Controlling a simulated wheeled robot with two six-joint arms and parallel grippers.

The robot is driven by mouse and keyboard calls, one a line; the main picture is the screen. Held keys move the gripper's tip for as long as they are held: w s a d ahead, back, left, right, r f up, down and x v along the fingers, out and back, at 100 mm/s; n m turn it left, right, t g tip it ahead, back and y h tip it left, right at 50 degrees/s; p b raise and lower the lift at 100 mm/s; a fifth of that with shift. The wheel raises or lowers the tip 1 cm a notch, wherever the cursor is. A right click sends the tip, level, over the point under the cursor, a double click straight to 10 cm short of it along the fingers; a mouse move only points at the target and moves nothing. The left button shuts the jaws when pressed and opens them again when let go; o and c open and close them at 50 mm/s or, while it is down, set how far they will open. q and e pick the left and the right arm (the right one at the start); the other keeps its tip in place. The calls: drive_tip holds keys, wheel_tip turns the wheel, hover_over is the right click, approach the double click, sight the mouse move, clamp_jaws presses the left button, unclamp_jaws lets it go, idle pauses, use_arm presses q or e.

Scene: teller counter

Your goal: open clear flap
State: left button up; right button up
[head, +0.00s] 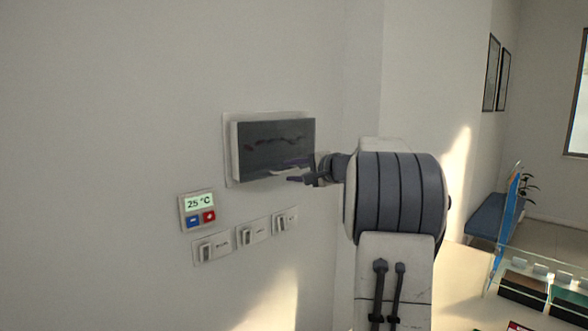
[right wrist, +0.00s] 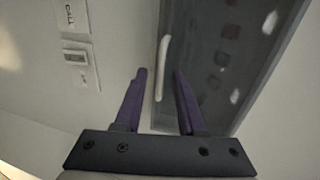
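The clear flap (head: 275,148) is a dark see-through panel on the front of a pale box on the wall. It looks closed, lying over the box. In the right wrist view the flap (right wrist: 225,60) fills the upper right, with blurred shapes behind it and a pale handle (right wrist: 162,65) along its edge. My right gripper (head: 298,174) is at the flap's lower edge. In the wrist view its two purple fingers (right wrist: 160,82) are apart, with the handle showing between them. I cannot tell whether they touch it. My left gripper is out of view.
Below the box are a thermostat (head: 197,211) reading 25 °C and a row of wall switches (head: 251,233). One switch (right wrist: 76,57) also shows in the wrist view. A counter with a glass shelf (head: 540,268) is at the lower right.

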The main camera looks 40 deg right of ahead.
clamp_jaws()
idle(1.4)
